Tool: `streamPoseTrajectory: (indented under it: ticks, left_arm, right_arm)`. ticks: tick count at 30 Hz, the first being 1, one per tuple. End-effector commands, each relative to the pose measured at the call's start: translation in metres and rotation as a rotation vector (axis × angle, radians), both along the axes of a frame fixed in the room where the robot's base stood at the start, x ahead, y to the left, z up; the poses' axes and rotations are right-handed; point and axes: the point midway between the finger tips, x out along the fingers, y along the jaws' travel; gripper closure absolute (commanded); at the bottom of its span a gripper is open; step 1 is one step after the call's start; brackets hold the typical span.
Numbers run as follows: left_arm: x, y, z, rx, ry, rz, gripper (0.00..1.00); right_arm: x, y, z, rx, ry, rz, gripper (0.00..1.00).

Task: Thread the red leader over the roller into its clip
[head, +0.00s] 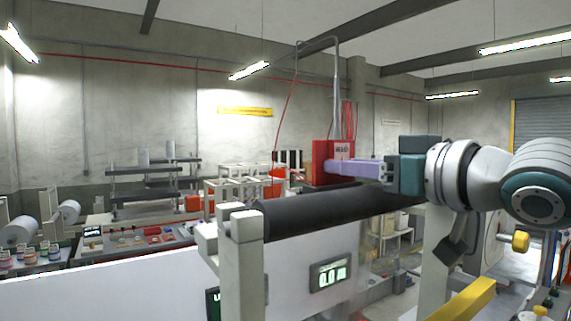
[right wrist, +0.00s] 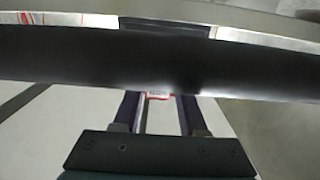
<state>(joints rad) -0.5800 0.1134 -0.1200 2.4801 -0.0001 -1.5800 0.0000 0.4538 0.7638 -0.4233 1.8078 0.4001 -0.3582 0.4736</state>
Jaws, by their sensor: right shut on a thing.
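My right gripper (head: 330,168) reaches in from the right with pale violet fingers and is shut on the leader. In the right wrist view, the dark roller (right wrist: 150,58) crosses the picture and hides the fingertips. A sliver of the red leader (right wrist: 158,96) with its label shows between the fingers. I cannot make out the clip for certain. My left gripper is not in view.
A pale post (head: 243,265) bears the roller's near end. A white panel (head: 120,290) spans the front, with a display (head: 330,274) reading about 0.0 m. A yellow bar (head: 465,302) lies at lower right. Benches with rolls (head: 20,232) and cans stand behind at left.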

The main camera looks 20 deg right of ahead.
Motion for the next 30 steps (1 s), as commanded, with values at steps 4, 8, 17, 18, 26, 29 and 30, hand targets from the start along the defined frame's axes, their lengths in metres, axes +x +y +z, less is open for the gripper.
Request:
streamPoseTrajectory:
  ticks: [4, 8, 17, 18, 26, 29, 30]
  left_arm:
    - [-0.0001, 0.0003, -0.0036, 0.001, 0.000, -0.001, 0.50]
    - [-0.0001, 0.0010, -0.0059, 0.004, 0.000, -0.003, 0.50]
    - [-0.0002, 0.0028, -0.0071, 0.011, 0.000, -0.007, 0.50]
    - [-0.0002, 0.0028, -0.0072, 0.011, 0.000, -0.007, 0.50]
    - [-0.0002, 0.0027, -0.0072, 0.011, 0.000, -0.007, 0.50]
    - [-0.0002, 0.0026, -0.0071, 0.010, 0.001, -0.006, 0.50]
    - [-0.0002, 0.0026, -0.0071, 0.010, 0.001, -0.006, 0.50]
  right_arm:
    - [0.0000, -0.0001, -0.0045, 0.000, -0.001, 0.000, 1.00]
    - [0.0001, -0.0002, -0.0078, 0.000, -0.001, 0.000, 1.00]
    - [0.0000, -0.0002, -0.0109, -0.001, 0.003, -0.001, 1.00]
    - [0.0000, -0.0002, -0.0111, -0.001, 0.003, -0.001, 1.00]
    - [0.0000, -0.0001, -0.0110, -0.001, 0.003, -0.001, 0.34]
    - [0.0000, -0.0001, -0.0107, -0.001, 0.002, -0.001, 0.24]
    - [0.0000, -0.0001, -0.0106, -0.001, 0.002, -0.001, 0.24]
